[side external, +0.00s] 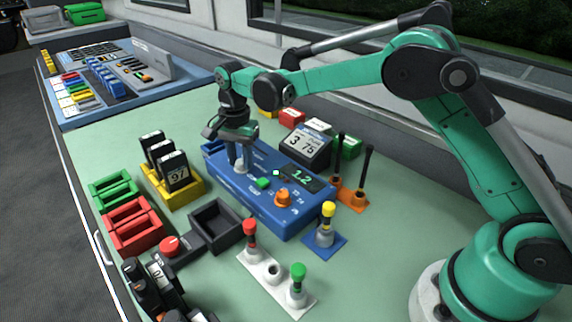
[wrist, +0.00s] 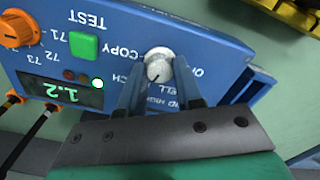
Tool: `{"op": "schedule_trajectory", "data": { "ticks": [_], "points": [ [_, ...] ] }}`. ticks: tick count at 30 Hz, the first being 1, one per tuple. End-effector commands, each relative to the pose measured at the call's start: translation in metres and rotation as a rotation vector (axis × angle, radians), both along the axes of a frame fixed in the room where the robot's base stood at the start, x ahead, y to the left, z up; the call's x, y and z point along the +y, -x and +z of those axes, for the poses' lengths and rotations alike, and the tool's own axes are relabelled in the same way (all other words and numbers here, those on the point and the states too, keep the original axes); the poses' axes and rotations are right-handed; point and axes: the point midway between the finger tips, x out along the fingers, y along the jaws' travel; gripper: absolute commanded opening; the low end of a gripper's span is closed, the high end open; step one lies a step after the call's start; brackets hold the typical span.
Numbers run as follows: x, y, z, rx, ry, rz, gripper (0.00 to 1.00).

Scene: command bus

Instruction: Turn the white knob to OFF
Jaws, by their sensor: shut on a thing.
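The white knob (wrist: 159,63) sits on the blue panel box (wrist: 215,48). In the wrist view it lies between the two fingers of my gripper (wrist: 157,76), which is shut on it. Lettering around the knob is partly covered by the fingers; a label starting with "O" shows to its right. A small dark mark is on the knob's face, but I cannot tell for sure which label it points to. In the side view my gripper (side external: 237,163) points down onto the knob at the box's far left part, and the knob (side external: 241,169) is mostly hidden.
The box also has a green button (side external: 263,183), an orange knob (side external: 283,198) and a display (side external: 302,177) reading 1.2. A yellow holder (side external: 172,191) with dark cards stands left. A black tray (side external: 216,226) and a yellow-topped lever (side external: 327,218) stand in front.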

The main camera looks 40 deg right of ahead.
Motion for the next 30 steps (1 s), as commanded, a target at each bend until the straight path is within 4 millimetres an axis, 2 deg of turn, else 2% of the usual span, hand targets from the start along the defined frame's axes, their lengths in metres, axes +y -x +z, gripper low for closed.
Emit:
{"op": "schedule_trajectory", "data": {
  "ticks": [30],
  "points": [
    [0.0001,0.0003,0.0005,0.001,0.0,0.961,0.0]
  ]
}}
